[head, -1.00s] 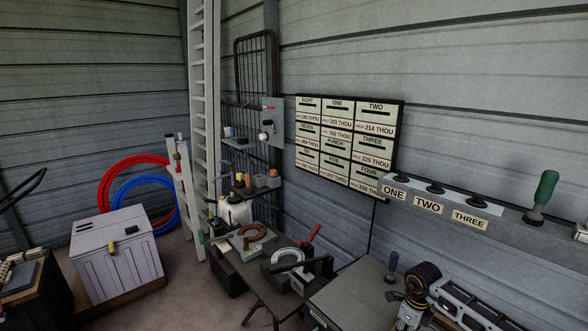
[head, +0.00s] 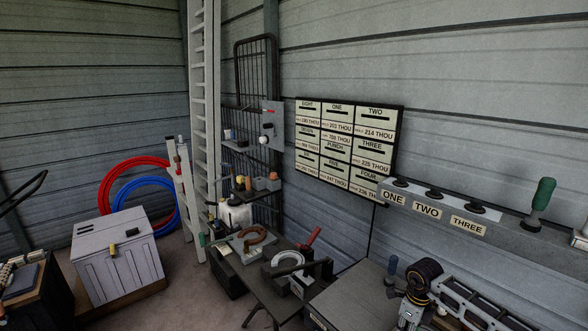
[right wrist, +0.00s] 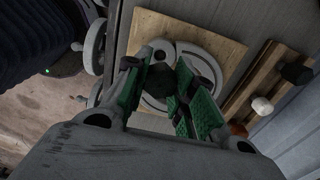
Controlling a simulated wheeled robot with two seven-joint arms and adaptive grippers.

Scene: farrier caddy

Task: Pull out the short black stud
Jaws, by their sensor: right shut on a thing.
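In the right wrist view my right gripper (right wrist: 163,74), with green-padded fingers, is shut on a small dark piece (right wrist: 162,80) that looks like the short black stud. The piece is mostly hidden between the pads, so its length and lower end do not show. Below it is a pale grey ring-shaped fitting (right wrist: 206,58) on a wooden board (right wrist: 150,28). I cannot tell whether the piece still sits in the fitting. In the head view my right arm is at the lower right, and its fingertips cannot be made out. My left gripper is not in view.
Beside the board, a wooden rack (right wrist: 262,72) holds a black knob (right wrist: 297,73) and a white knob (right wrist: 262,106). In the head view a wall ledge carries a green-handled tool (head: 542,196). A dark table (head: 268,296) with horseshoe pieces stands in the middle.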

